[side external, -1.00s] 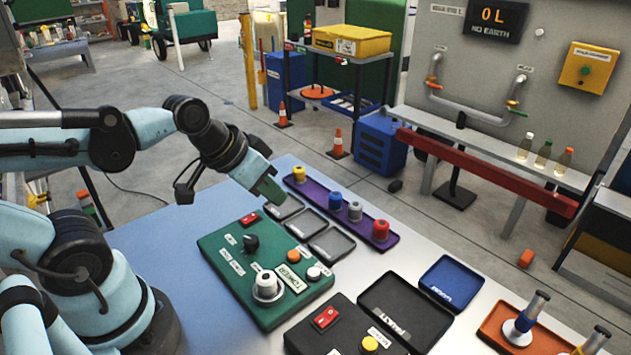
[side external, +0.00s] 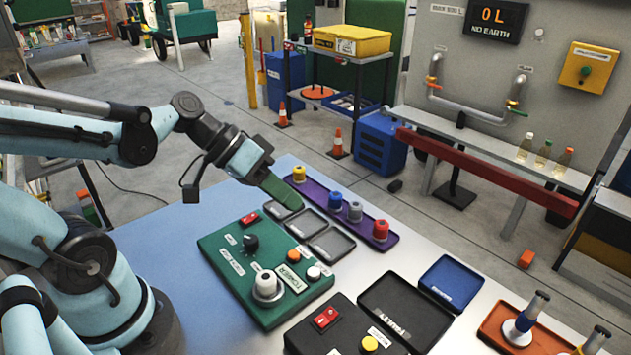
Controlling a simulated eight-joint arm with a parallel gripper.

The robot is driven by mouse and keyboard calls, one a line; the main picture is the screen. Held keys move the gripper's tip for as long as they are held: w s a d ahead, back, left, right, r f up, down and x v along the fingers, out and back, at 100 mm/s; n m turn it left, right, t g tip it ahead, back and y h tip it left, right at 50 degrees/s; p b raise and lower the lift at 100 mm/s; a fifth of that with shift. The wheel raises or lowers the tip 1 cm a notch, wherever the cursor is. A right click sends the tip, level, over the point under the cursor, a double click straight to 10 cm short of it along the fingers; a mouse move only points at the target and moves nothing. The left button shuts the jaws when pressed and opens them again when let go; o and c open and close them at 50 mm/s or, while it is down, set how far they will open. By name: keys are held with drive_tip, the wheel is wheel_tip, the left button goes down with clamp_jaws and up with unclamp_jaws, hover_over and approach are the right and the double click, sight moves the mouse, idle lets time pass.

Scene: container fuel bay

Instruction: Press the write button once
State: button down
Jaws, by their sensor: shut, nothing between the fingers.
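A green panel (side external: 222,270) on the table carries a red rocker switch, a black knob, a grey cylinder in a round collar, an orange button (side external: 293,256) and a white button (side external: 314,273). Its small labels are too blurred to tell which button is marked write. A black box (side external: 318,341) in front has a red switch and a yellow button (side external: 369,343). My gripper (side external: 298,206) is shut and empty, its green fingers pointing down to the right. It is over the small grey trays, behind the green panel, apart from the buttons.
Grey trays (side external: 332,243) and a purple rack (side external: 366,231) with coloured knobs lie behind the panel. A black tray (side external: 405,312), a blue tray (side external: 452,283) and an orange tray (side external: 497,338) with upright handles stand right. The table's left part is bare.

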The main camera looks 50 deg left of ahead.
sight(289, 252)
drive_tip(key=shift+f, duration=0.1)
drive_tip(key=shift+f, duration=4.25)
drive_tip(key=shift+r, duration=2.5)
drive_tip(key=a+r+y, duration=0.1)
drive_tip(key=y, duration=0.1)
drive_tip(key=a+r+y, duration=0.1)
drive_tip(key=y, duration=0.1)
drive_tip(key=a+r+t+y, duration=0.1)
drive_tip(key=r+y, duration=0.1)
drive_tip(key=shift+a+n+y, duration=0.3)
drive_tip(key=shift+y, duration=0.1)
